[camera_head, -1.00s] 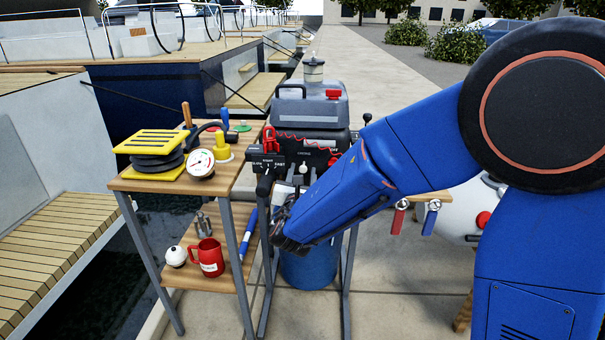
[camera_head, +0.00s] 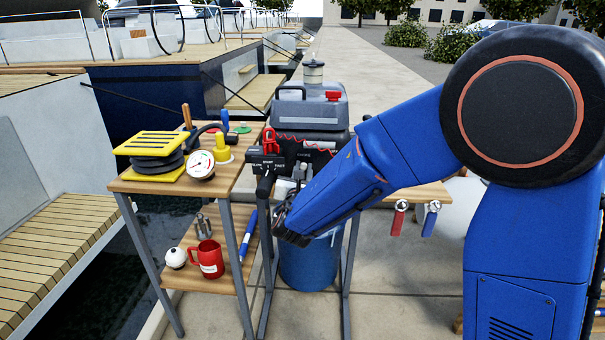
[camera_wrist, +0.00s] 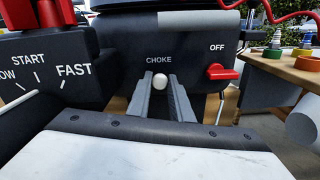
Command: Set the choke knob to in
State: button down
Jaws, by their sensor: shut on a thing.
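The choke knob (camera_wrist: 160,81) is a small white ball below the word CHOKE on a black engine panel (camera_wrist: 180,52) in the wrist view. My gripper (camera_wrist: 164,84) reaches the panel there, its two grey fingers on either side of the knob and shut on it. How far the knob stands out from the panel is hard to tell, as I look at it nearly end-on. In the head view my gripper (camera_head: 297,190) is at the front of the outboard motor, and my arm hides the knob.
A red OFF lever (camera_wrist: 222,73) sits right of the knob. The throttle block marked START and FAST (camera_wrist: 50,65) is close on the left. A side table (camera_head: 165,186) with a yellow-and-black reel (camera_head: 157,152) and a gauge (camera_head: 200,165) stands left of the motor.

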jog(key=c, duration=1.6)
grip_release()
jog(key=shift+o, duration=0.2)
jog(key=s, duration=1.7)
jog(key=shift+s+a, duration=0.15)
jog(key=shift+a, duration=0.1)
